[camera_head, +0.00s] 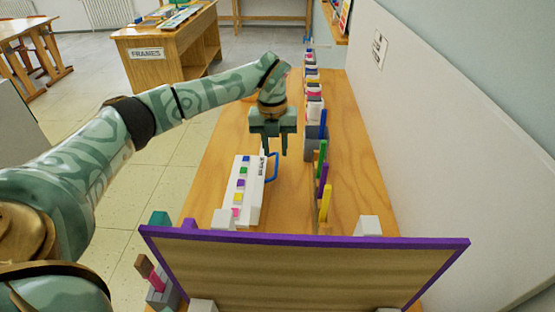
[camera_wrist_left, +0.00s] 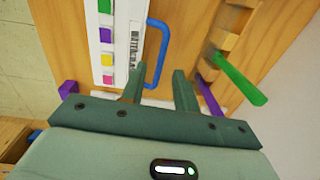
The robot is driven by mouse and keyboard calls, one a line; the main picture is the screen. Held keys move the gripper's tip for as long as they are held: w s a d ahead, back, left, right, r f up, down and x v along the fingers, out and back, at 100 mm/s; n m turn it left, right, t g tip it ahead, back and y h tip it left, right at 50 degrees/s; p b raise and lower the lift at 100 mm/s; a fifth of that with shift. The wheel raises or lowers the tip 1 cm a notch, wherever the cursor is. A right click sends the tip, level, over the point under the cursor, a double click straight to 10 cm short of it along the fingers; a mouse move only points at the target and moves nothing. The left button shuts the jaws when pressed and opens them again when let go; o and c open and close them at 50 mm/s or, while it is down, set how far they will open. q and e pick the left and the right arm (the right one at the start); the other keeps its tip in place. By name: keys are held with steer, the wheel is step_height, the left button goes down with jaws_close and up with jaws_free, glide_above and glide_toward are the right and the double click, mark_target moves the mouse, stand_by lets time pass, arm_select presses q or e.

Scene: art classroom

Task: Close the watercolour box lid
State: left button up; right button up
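The watercolour box (camera_head: 248,190) is a long white shape on the wooden table, with a row of coloured squares, a printed label and a blue handle (camera_head: 275,170) on its right side. It also shows in the left wrist view (camera_wrist_left: 105,35), with the blue handle (camera_wrist_left: 164,45) beside it. I cannot tell for sure how far the lid is open. My left gripper (camera_head: 275,152) points down at the far end of the handle, its two fingers apart. In the left wrist view the gripper (camera_wrist_left: 159,72) has the handle's near end between or just below its fingers. My right gripper is out of view.
A purple-framed board (camera_head: 310,270) stands across the near end of the table. Coloured sticks (camera_head: 323,175) and a row of jars (camera_head: 313,90) line the right side by the wall. Bare tabletop (camera_head: 230,130) lies left of the gripper.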

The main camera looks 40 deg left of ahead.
mark_target(276, 162)
arm_select(q)
step_height(276, 162, down, 3)
steer(key=shift+d+f+b, duration=0.1)
steer(key=shift+b, duration=0.2)
jaws_close()
